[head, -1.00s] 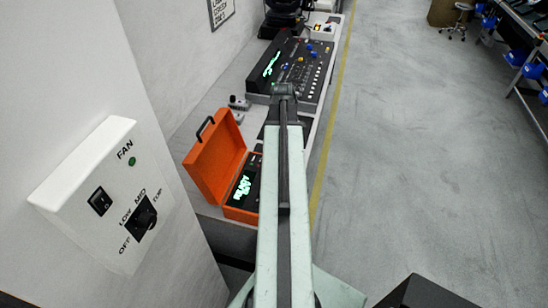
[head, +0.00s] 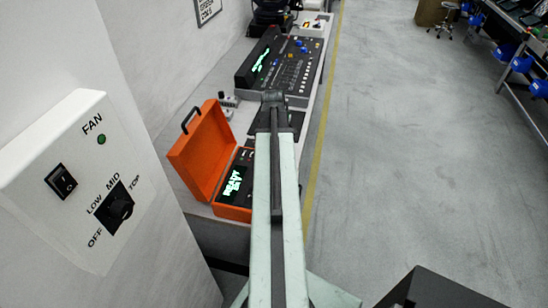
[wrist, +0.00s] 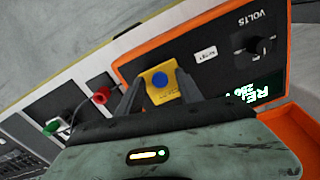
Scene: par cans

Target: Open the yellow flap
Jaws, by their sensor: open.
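The yellow flap (wrist: 173,88) shows in the wrist view, with a round blue spot on it. It sits on the dark panel (wrist: 222,66) of the orange case, near the panel's left end. My gripper (wrist: 158,88) is open, with one dark finger on the left side of the flap and the other at its right side. I cannot tell whether the fingers touch it.
A VOLTS knob (wrist: 262,46) and a green display (wrist: 247,90) are right of the flap. A red plug (wrist: 101,95) and a green one (wrist: 52,127) are left. A fan control box (head: 85,180) is on the near wall.

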